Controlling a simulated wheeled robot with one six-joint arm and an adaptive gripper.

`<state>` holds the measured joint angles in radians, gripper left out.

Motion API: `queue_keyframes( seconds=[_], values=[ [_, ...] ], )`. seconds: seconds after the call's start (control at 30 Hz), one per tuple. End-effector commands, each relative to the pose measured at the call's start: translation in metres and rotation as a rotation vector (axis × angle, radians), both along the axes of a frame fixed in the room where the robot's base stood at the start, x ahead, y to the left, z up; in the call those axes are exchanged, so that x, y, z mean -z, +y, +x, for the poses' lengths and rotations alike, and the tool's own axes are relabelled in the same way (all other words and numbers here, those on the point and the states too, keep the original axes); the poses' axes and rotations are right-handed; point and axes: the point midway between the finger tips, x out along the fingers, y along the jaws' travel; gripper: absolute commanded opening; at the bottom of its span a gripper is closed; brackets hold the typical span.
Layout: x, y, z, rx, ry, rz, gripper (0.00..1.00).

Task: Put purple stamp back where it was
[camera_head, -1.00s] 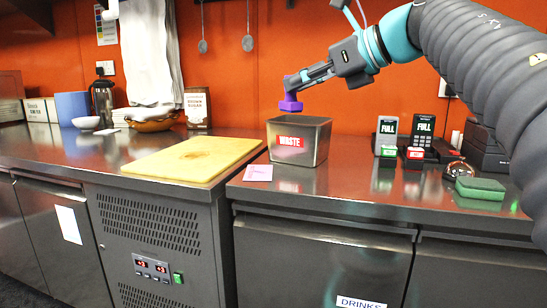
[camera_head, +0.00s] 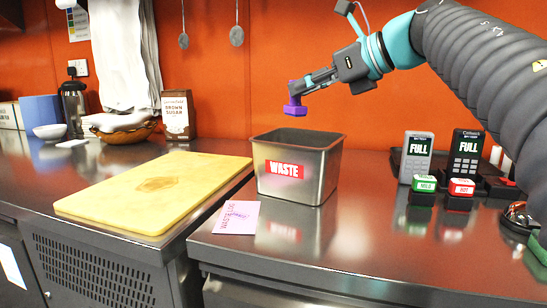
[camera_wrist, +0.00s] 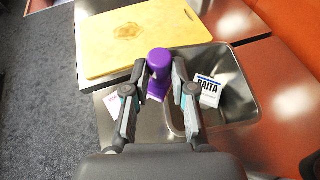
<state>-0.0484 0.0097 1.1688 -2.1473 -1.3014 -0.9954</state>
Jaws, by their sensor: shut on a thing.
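The purple stamp (camera_head: 295,101) is held in the air by my gripper (camera_head: 305,88), above and just behind the rim of the waste bin as the head view shows it. In the wrist view the purple stamp (camera_wrist: 157,69) sits between the fingertips of my gripper (camera_wrist: 159,78), which is shut on it. A green stamp (camera_head: 424,184) and a red stamp (camera_head: 461,187) stand side by side on the counter at the right, in front of two devices marked FULL. A pink card (camera_head: 236,217) with purple stamped print lies flat in front of the bin.
The metal waste bin (camera_head: 306,143) stands mid-counter; a RAITA box (camera_wrist: 209,91) shows inside it in the wrist view. A yellow cutting board (camera_head: 100,200) lies to its left. Two card machines (camera_head: 416,156) stand behind the stamps. Counter between bin and stamps is clear.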

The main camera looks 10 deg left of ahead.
Motion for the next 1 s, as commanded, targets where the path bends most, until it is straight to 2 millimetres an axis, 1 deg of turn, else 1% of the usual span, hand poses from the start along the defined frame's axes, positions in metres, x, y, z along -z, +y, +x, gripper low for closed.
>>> queue_keyframes(
  seconds=[0.03,0.2,0.43,0.53,0.67,0.73,0.77,0.9,1.0],
  values=[
    [0.007,0.009,0.006,-0.007,0.004,0.000,0.03],
    [0.028,0.035,0.031,-0.013,0.005,-0.002,0.03],
    [0.052,0.062,0.062,-0.010,0.003,-0.001,0.03],
    [0.058,0.068,0.070,-0.008,0.002,-0.001,0.03],
    [0.063,0.071,0.075,-0.006,0.001,-0.002,0.03],
    [0.071,0.071,0.075,-0.006,0.003,-0.002,0.03],
    [0.076,0.071,0.075,-0.006,0.004,-0.003,0.00],
    [0.097,0.071,0.075,-0.006,0.007,-0.003,0.00],
    [0.105,0.071,0.075,-0.006,0.007,-0.006,0.00]
  ],
)
